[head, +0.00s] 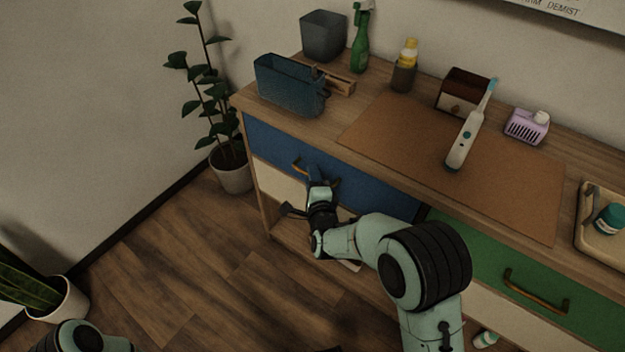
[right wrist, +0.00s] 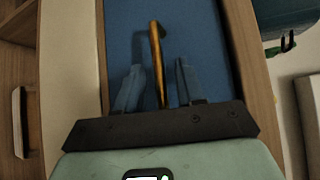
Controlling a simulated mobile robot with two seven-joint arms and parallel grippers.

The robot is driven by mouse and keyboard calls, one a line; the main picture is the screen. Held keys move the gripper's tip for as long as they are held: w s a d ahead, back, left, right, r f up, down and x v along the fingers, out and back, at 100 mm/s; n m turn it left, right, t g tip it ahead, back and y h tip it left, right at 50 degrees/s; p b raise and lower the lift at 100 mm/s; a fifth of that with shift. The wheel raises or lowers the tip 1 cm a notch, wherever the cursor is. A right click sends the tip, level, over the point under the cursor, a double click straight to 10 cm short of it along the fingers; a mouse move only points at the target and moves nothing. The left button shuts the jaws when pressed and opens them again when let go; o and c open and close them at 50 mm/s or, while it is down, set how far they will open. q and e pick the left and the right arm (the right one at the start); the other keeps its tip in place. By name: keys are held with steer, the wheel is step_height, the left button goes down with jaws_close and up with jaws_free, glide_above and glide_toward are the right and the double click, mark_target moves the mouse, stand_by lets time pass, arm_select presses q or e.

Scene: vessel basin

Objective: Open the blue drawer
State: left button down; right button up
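The blue drawer (head: 375,190) is at the upper left of the wooden cabinet and looks shut flush with its front. It also fills the middle of the right wrist view (right wrist: 205,40). Its brass handle (right wrist: 157,62) runs between the two fingers of my right gripper (right wrist: 158,80). The fingers are open, one on each side of the handle, with a gap on both sides. In the head view my right gripper (head: 319,186) is at the drawer front and hides part of the handle. Only a piece of my left arm shows at the bottom left; its gripper is out of view.
A green drawer (head: 545,275) with its own handle is to the right. A white drawer (head: 275,182) lies below the blue one. A blue basket (head: 290,85), toothbrush (head: 470,130) and brown mat (head: 400,130) are on top.

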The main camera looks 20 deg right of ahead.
steer(key=shift+c, duration=0.3)
